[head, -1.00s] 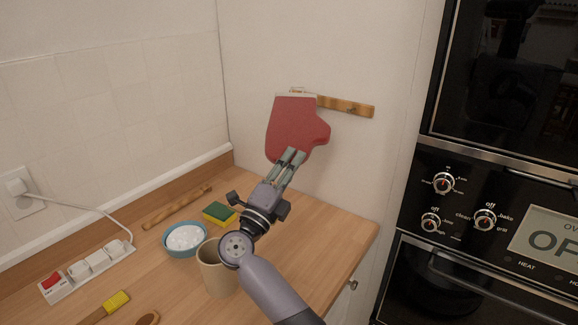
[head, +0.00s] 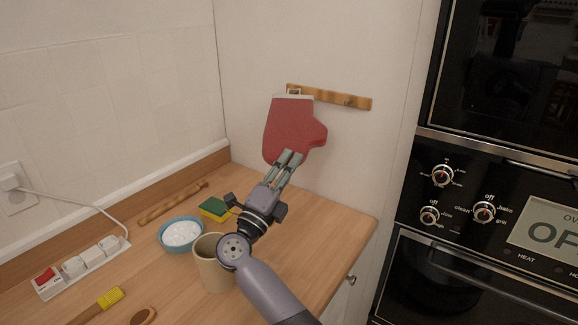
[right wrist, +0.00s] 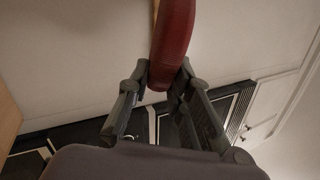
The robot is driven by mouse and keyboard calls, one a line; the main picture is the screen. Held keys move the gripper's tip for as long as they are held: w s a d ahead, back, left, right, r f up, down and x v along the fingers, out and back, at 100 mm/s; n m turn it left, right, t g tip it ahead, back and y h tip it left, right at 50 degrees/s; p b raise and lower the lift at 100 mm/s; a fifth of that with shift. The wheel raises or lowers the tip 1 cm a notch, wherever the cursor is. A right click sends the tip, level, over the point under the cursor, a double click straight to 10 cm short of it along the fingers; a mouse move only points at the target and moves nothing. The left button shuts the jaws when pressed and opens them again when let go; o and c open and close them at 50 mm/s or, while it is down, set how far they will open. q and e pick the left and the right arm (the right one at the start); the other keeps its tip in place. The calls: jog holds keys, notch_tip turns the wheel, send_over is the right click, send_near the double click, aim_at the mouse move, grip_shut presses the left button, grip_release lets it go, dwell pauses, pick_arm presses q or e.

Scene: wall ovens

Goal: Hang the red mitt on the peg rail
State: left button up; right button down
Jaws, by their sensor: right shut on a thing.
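The red mitt (head: 291,133) hangs upright with its pale cuff at the top, in front of the wall. My right gripper (head: 290,158) is shut on its lower edge. The wooden peg rail (head: 335,99) is on the wall behind, and its left end shows just above the cuff. A small pale loop (head: 294,91) at the cuff overlaps that left end; I cannot tell whether it is around a peg. In the right wrist view the mitt (right wrist: 173,40) shows edge-on between the fingers (right wrist: 166,80). My left gripper is not in view.
Below my right arm on the wooden counter (head: 318,220) stand a beige cup (head: 211,268), a blue bowl (head: 181,234) and a green-yellow sponge (head: 213,209). Wall ovens (head: 485,190) stand right.

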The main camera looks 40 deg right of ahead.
jog(key=c, duration=1.4)
grip_release()
jog(key=shift+o, duration=0.2)
